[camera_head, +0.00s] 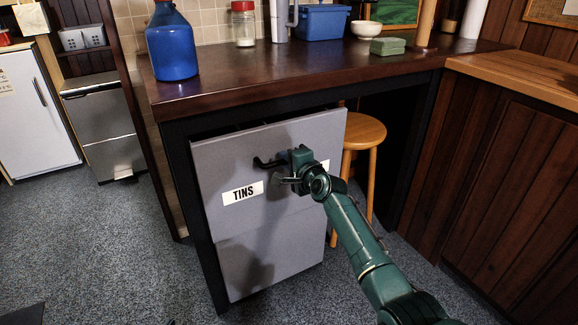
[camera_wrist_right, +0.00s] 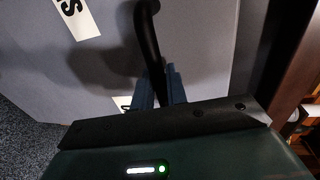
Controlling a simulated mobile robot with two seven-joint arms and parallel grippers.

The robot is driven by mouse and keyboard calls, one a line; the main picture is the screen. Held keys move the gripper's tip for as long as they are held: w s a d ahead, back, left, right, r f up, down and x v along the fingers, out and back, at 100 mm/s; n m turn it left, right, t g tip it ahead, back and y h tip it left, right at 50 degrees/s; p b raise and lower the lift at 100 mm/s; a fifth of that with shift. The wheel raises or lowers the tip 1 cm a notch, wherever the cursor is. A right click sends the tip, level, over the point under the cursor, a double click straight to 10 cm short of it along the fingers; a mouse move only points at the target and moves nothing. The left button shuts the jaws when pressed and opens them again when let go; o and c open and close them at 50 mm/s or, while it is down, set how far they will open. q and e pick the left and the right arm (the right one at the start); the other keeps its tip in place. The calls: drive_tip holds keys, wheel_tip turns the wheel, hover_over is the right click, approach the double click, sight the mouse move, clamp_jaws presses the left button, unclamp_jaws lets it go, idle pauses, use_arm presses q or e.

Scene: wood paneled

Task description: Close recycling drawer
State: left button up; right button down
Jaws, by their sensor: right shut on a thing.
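The recycling drawer (camera_head: 215,165) is a grey front under the dark counter, with a white "TINS" label and a second label partly hidden by my gripper. Its top edge stands out from the counter frame, with a dark gap behind it. A black curved handle (camera_head: 266,163) is on the upper part of the front; it also shows in the right wrist view (camera_wrist_right: 147,35). My right gripper (camera_head: 290,168) is at the handle, its fingers (camera_wrist_right: 160,88) on either side of the handle bar and shut on it. My left gripper is not in view.
A wooden stool (camera_head: 362,132) stands right of the drawer, under the counter. The counter (camera_head: 240,88) holds a blue jug (camera_head: 171,45), a jar, a blue bin and a bowl. Wood-panelled cabinets (camera_head: 500,180) are at right.

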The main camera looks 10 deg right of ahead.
drive_tip(key=c, duration=1.5)
unclamp_jaws()
drive_tip(key=shift+s, duration=0.1)
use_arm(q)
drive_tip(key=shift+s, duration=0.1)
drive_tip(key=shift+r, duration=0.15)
use_arm(e)
drive_tip(key=shift+s+d, duration=0.1)
use_arm(q)
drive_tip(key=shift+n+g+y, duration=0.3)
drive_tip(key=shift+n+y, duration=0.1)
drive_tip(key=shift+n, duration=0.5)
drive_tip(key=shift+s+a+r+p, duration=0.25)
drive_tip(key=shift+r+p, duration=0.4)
drive_tip(key=shift+p, duration=0.25)
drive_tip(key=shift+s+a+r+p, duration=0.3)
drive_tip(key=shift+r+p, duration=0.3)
drive_tip(key=shift+p, duration=0.3)
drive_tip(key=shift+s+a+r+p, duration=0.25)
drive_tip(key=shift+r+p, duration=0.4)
drive_tip(key=shift+p, duration=0.25)
use_arm(e)
drive_tip(key=v, duration=1.3)
